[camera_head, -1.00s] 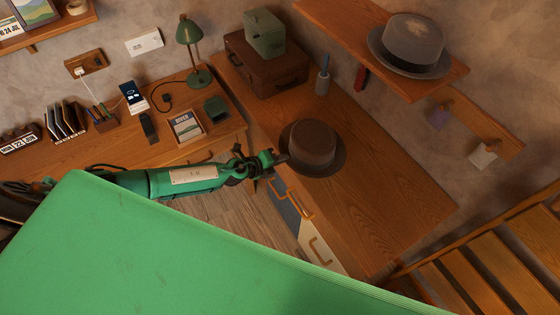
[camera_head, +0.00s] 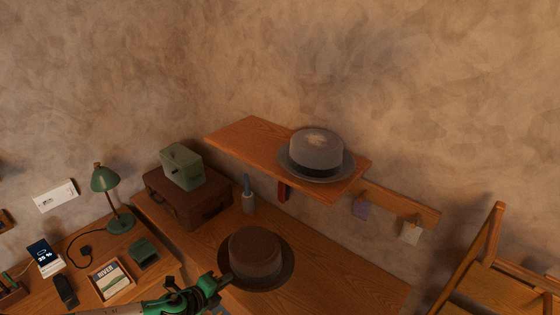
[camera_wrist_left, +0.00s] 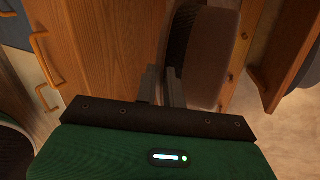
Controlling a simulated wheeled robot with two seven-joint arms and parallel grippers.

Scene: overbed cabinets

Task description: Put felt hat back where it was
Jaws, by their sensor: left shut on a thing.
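A brown felt hat (camera_head: 255,250) with a dark band is over the wooden counter (camera_head: 345,287), crown up in the head view. My left gripper (camera_head: 222,284) is shut on the near-left edge of its brim. In the left wrist view the two fingers (camera_wrist_left: 162,84) pinch the dark brim, and the brown crown (camera_wrist_left: 212,55) shows to their right. I cannot tell whether the hat rests on the counter or is just above it. A second hat, grey (camera_head: 316,150), sits on the wall shelf (camera_head: 250,140) near its right end. My right gripper is not in view.
A brown suitcase (camera_head: 205,205) with a green box (camera_head: 182,168) on it stands at the counter's back left. A grey bottle-like object (camera_head: 248,196) stands beside it. The desk at left holds a green lamp (camera_head: 106,180). A wooden ladder-like frame (camera_head: 485,255) is at right. The shelf's left part is clear.

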